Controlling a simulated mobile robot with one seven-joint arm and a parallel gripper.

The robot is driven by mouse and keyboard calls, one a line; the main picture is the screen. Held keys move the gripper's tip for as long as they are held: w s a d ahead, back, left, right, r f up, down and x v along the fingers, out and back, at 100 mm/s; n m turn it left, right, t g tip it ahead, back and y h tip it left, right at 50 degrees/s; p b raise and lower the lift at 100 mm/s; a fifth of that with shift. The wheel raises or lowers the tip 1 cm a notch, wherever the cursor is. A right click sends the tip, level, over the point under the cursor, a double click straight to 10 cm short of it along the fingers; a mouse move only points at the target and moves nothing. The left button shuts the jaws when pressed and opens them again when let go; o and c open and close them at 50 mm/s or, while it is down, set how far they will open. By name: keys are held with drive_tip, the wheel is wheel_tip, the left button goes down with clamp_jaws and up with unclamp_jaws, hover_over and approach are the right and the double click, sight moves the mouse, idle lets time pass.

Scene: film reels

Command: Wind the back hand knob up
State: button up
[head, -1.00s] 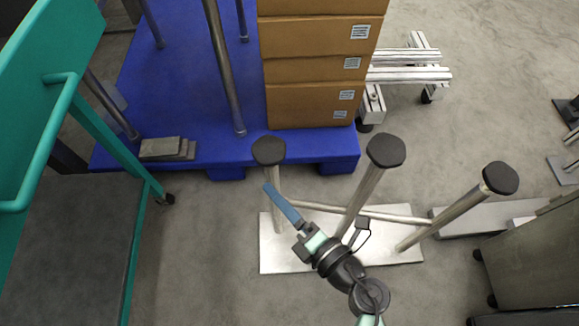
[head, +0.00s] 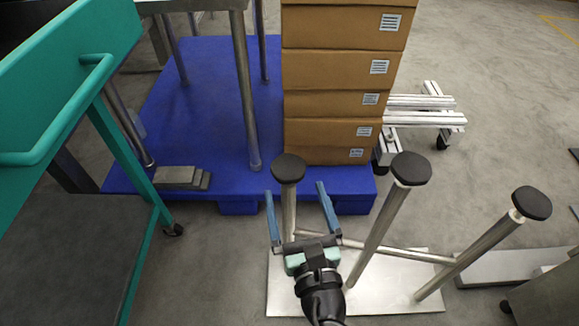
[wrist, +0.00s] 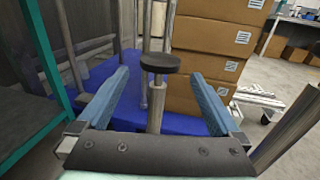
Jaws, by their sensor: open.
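Three metal posts, each topped by a round black knob, rise from a flat metal plate (head: 285,300). The left knob (head: 288,168) is the one closest to the blue pallet; it also shows ahead in the wrist view (wrist: 160,62). The middle knob (head: 411,168) and the right knob (head: 532,203) stand further right. My gripper (head: 295,189) is open and empty, its blue fingers (wrist: 160,73) pointing towards the left knob, one on each side of its post in the picture. I cannot tell whether the fingertips reach past the post. No contact shows.
A blue pallet (head: 215,100) with stacked cardboard boxes (head: 335,75) stands just behind the left knob. A teal cart (head: 55,85) is at the left. An aluminium frame (head: 425,110) is at the back right. A grey cabinet edge (head: 550,300) is at the lower right.

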sight(285, 157)
drive_tip(key=w, duration=0.2)
drive_tip(key=w+a, duration=0.1)
drive_tip(key=w, duration=0.2)
drive_tip(key=w+b, duration=0.1)
drive_tip(key=w, duration=0.1)
drive_tip(key=shift+w+a, duration=0.2)
drive_tip(key=shift+a, duration=0.05)
drive_tip(key=c, duration=1.2)
drive_tip(key=shift+f+n+y+b, duration=0.15)
drive_tip(key=shift+n+y+b, duration=0.15)
drive_tip(key=shift+y+b, duration=0.15)
